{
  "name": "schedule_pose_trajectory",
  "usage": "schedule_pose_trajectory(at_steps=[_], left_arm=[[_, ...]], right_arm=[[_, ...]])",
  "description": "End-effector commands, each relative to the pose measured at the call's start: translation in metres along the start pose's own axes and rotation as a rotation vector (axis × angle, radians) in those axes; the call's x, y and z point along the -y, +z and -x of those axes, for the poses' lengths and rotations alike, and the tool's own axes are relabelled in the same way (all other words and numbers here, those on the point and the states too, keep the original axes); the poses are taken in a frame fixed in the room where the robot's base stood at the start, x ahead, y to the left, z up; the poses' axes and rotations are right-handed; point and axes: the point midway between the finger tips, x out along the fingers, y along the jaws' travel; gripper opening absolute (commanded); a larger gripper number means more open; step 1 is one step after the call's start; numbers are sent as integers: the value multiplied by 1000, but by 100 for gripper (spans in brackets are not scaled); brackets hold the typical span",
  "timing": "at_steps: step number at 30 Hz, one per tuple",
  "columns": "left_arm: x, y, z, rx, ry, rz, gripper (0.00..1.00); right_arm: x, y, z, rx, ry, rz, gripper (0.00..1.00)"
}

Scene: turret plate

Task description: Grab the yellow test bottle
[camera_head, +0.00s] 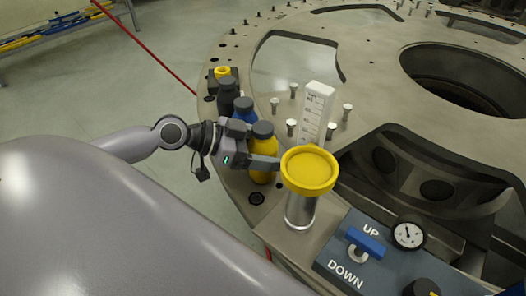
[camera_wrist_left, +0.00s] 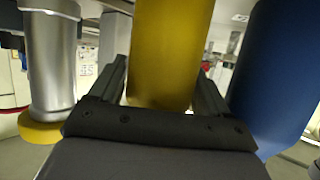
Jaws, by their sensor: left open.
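The yellow test bottle (camera_head: 262,148) with a dark cap stands upright on the turret plate's edge in the head view. My left gripper (camera_head: 262,161) is open at this bottle, with one finger crossing in front of its body. In the left wrist view, which looks upside down, the yellow bottle (camera_wrist_left: 172,50) is between the two fingers of my left gripper (camera_wrist_left: 163,88). Small gaps seem to show beside it; contact is unclear. The blue bottle (camera_wrist_left: 275,75) is close outside one finger. My right gripper is not in view.
A blue bottle (camera_head: 240,108) and a black bottle (camera_head: 227,92) stand in line behind the yellow one. A metal post with a yellow cap (camera_head: 309,170) stands close to the right. A white graduated block (camera_head: 317,110) and a lever panel (camera_head: 342,262) are nearby.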

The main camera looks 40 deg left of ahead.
Motion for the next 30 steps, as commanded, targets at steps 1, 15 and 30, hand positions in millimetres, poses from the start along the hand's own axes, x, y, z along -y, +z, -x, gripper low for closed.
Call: schedule_pose_trajectory(at_steps=[1,15,30], left_arm=[[0,-2,-3,-2,0,0,77],[-1,0,-10,1,2,-1,51],[0,-8,-7,-3,0,-6,16]], right_arm=[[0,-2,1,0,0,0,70],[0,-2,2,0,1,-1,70],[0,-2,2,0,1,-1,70]])
